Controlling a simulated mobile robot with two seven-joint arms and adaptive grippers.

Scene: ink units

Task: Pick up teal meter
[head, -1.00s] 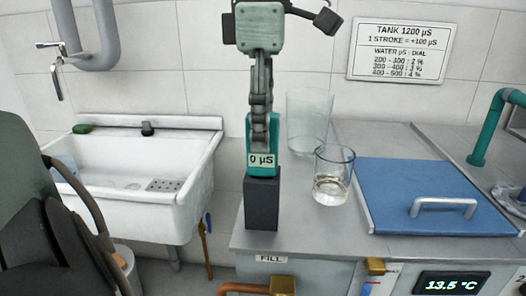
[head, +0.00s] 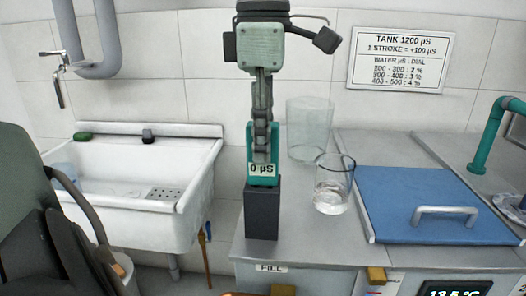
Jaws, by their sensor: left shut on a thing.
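The teal meter (head: 251,182) stands upright, its small white display reading 0 µS. Its lower end meets a dark grey block (head: 262,215) at the counter's left front corner; I cannot tell whether it sits in the block. My left gripper (head: 261,155) comes down from above and is shut on the meter. Its fingers cover the middle of the meter and touch the top edge of the display. My right gripper is not in view.
A glass with clear liquid (head: 333,190) stands close to the right, with a larger clear beaker (head: 309,130) behind. A blue lid with a handle (head: 430,200) covers the counter's right part. A white sink (head: 130,215) is at left.

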